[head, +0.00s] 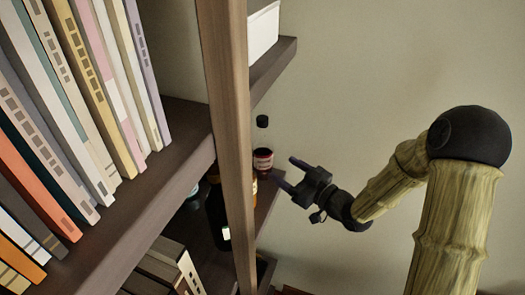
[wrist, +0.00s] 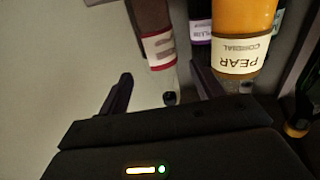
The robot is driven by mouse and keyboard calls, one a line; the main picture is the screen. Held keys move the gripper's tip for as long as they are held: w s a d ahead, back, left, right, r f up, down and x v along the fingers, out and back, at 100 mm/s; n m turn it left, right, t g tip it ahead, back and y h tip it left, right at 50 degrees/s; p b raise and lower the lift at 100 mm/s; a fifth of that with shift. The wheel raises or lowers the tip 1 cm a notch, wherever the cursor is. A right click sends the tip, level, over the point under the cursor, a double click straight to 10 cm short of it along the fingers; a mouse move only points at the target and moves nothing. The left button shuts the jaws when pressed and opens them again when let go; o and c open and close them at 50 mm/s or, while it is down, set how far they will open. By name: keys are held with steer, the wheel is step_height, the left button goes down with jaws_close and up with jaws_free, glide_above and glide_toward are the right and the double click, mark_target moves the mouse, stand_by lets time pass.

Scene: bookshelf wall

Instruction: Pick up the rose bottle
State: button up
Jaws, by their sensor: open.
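The bottle that looks like the rose one (head: 263,160) has a dark cap, a clear neck, reddish contents and a pale label with red bands. It stands upright on a shelf in the head view, partly hidden by the wooden upright. My gripper (head: 283,170) is open and empty, just right of it, fingers pointing at it. In the wrist view the bottle (wrist: 158,46) appears upside down between the fingertips of my gripper (wrist: 160,73). Its label text is only partly visible. I cannot tell whether the fingers reach around it or stop short.
An orange pear cordial bottle (wrist: 243,25) stands close beside it, near the right finger in the wrist view, with a purple-labelled bottle (wrist: 200,30) behind. The wooden upright (head: 229,120) and book shelves fill the left. The wall side at right is free.

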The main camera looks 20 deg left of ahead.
mark_target(270, 158)
steer(key=p+x, duration=0.1)
steer(key=x, duration=0.3)
steer(key=shift+w+a, duration=0.2)
steer(key=shift+a, duration=0.05)
steer(key=p+x, duration=0.3)
steer(key=shift+w+a+r, duration=0.15)
steer(key=shift+a+r, duration=0.05)
steer(key=shift+w+a+f, duration=0.1)
steer(key=shift+w+a, duration=0.15)
steer(key=shift+a, duration=0.25)
steer(key=c, duration=1.1)
steer(key=shift+o, duration=0.2)
